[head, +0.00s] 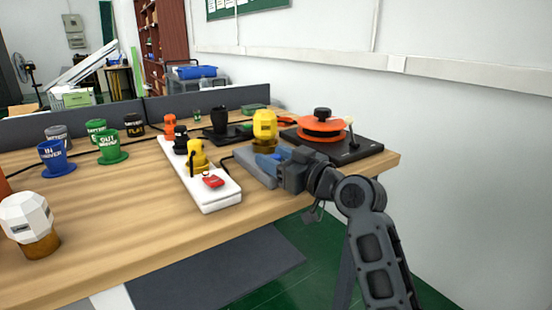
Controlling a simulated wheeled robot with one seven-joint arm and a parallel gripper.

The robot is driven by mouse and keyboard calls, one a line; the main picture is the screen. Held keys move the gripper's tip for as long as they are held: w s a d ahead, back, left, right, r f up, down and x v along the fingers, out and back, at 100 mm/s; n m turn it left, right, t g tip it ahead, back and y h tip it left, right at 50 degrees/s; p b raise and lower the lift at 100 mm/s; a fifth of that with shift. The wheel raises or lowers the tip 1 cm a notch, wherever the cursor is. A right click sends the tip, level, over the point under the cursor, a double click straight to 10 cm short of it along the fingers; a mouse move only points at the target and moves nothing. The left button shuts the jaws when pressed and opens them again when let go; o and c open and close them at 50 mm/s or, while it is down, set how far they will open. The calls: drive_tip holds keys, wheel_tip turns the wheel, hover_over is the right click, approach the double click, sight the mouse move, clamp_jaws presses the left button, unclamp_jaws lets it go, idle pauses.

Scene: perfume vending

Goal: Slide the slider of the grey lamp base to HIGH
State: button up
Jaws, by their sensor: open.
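A flat grey base (252,170), which looks like the grey lamp base, lies on the wooden table right of the white power strip. A yellow faceted lamp (265,124) with a gold foot stands at its far end; I cannot tell whether it rests on the base. My gripper (270,161) is at the right side of the grey base, low over it and pointing left. Its jaws are open, with nothing seen between them. The gripper hides the right part of the base. The slider and its HIGH mark cannot be made out, nor whether I touch the base.
The white power strip (222,196) holds black, orange and yellow plugs and a red switch. A black unit (350,150) with an orange disc stands behind my gripper. Labelled cups and a white faceted lamp (27,216) stand left. The table's middle is clear.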

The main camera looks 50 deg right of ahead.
drive_tip(key=shift+c, duration=0.4)
clamp_jaws()
drive_tip(key=d, duration=0.2)
drive_tip(key=s+d+b, duration=0.1)
drive_tip(key=d, duration=0.1)
drive_tip(key=s+d+b, duration=0.1)
drive_tip(key=d, duration=0.2)
drive_tip(key=shift+o, duration=0.4)
unclamp_jaws()
drive_tip(key=shift+s, duration=0.1)
